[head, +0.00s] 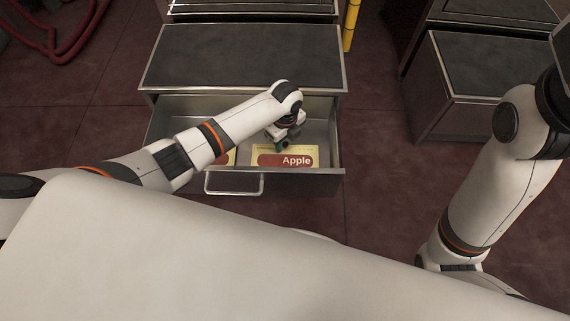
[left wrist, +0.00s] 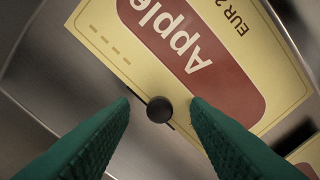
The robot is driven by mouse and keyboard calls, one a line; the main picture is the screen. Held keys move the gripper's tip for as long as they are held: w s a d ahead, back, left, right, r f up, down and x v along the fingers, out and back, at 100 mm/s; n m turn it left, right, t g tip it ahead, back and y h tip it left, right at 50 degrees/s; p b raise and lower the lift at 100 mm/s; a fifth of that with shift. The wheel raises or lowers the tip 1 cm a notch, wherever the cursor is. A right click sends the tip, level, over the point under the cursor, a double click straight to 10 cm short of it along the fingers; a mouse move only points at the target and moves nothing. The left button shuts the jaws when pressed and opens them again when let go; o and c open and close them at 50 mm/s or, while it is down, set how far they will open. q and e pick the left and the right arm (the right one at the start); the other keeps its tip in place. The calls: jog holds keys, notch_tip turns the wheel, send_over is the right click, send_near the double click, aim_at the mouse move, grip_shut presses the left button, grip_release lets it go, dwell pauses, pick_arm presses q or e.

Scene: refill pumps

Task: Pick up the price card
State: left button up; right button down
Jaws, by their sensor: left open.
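The price card (head: 300,155) is yellow with a red label reading "Apple" and lies in an open metal drawer (head: 312,181). In the left wrist view the card (left wrist: 240,55) fills the upper middle, with a round black knob (left wrist: 158,109) at its near edge. My left gripper (head: 279,146) reaches down into the drawer over the card in the head view. In the left wrist view its green fingers (left wrist: 160,103) are apart, either side of the knob, with nothing gripped. Whether the fingertips touch the card cannot be told. My right gripper is not visible.
A second yellow card (left wrist: 308,155) shows at the lower right of the left wrist view; in the head view my left arm partly covers it. The drawer's walls surround the cards. A dark-topped cabinet (head: 240,55) stands behind, and another cabinet (head: 470,70) stands at right.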

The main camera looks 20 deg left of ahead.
pick_arm(q)
jog(key=shift+f, duration=0.2)
jog(key=shift+c, duration=0.3)
jog(key=c, duration=0.8)
jog(key=shift+r, duration=0.1)
jog(key=shift+c, duration=0.2)
